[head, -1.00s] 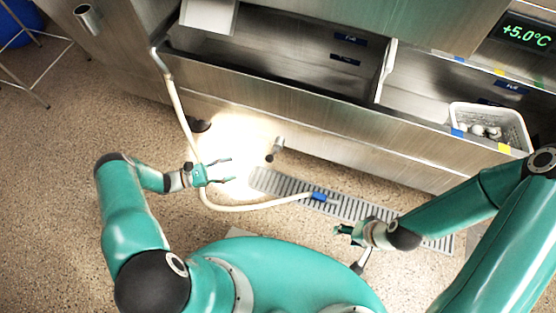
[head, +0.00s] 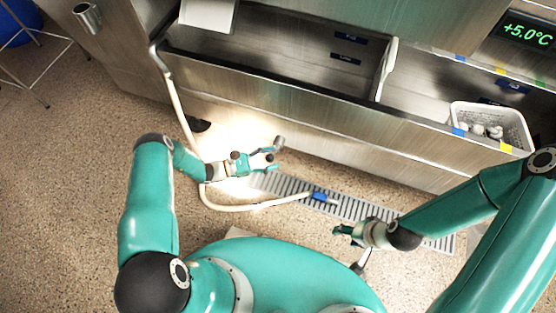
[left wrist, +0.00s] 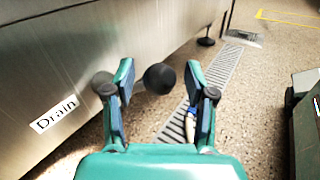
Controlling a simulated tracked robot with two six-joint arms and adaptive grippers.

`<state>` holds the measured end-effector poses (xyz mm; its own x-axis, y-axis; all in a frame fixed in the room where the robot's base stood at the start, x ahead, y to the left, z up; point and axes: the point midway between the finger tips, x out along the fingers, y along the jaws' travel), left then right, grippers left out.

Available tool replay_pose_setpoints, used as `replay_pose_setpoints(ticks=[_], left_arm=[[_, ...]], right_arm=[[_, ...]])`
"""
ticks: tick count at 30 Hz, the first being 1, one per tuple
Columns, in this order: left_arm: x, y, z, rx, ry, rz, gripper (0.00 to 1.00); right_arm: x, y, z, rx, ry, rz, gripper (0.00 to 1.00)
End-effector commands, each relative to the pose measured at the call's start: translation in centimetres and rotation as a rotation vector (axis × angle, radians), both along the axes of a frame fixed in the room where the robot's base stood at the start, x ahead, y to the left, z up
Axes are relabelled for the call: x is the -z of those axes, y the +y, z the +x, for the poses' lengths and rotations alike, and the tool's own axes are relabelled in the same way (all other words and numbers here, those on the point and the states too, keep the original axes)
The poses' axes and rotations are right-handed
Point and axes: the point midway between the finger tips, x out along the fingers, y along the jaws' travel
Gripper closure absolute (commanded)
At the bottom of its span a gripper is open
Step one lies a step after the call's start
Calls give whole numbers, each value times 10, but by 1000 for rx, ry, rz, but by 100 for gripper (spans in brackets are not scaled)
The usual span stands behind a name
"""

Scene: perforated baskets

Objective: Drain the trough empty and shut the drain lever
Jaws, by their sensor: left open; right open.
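The steel trough (head: 300,97) runs across the head view; its left part looks bare inside, and I cannot tell whether water lies there. The drain lever (head: 280,142) sticks out low on its front, mostly hidden by my left gripper (head: 270,156). In the left wrist view its black ball knob (left wrist: 160,78) shows between the open fingers of the left gripper (left wrist: 158,88), with gaps on both sides. I cannot tell how deep it sits between them or whether the lever is open. A "Drain" label (left wrist: 54,114) is left of it. My right gripper (head: 345,232) is open and empty above the floor.
A pale hose (head: 235,208) hangs from the left and ends in a blue fitting (head: 319,196) on the floor grate (head: 355,208). A white perforated basket (head: 517,128) with pale items sits in the trough's right part, past a white divider (head: 387,70).

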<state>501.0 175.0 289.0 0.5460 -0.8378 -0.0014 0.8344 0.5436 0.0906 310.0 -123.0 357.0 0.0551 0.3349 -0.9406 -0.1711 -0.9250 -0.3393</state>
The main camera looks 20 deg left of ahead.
Motion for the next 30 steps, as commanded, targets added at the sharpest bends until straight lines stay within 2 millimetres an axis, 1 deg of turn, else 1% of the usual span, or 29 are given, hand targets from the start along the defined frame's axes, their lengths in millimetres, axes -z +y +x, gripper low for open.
replay_pose_setpoints(ticks=[4,5,12,15,20,21,22,24,27,30], left_arm=[[0,0,0,0,0,0,45],[0,0,0,0,0,0,46],[0,0,0,1,0,-1,86],[0,0,-1,1,0,-1,100],[0,-1,-1,2,2,-2,100],[0,-35,-3,10,6,-7,100],[0,-25,-3,7,5,-5,100],[0,-12,-3,4,6,-6,100],[1,-2,-3,-2,6,-4,100],[0,4,-2,-9,3,-2,100]], right_arm=[[0,0,0,0,0,0,44],[0,0,0,0,0,0,44],[0,0,0,0,0,0,44],[0,0,0,0,0,0,44],[0,0,0,0,0,0,44],[0,1,-1,-4,1,0,44],[0,0,0,0,1,0,44],[0,0,0,1,0,0,44],[0,0,0,0,0,0,44],[0,0,0,0,0,0,44]])
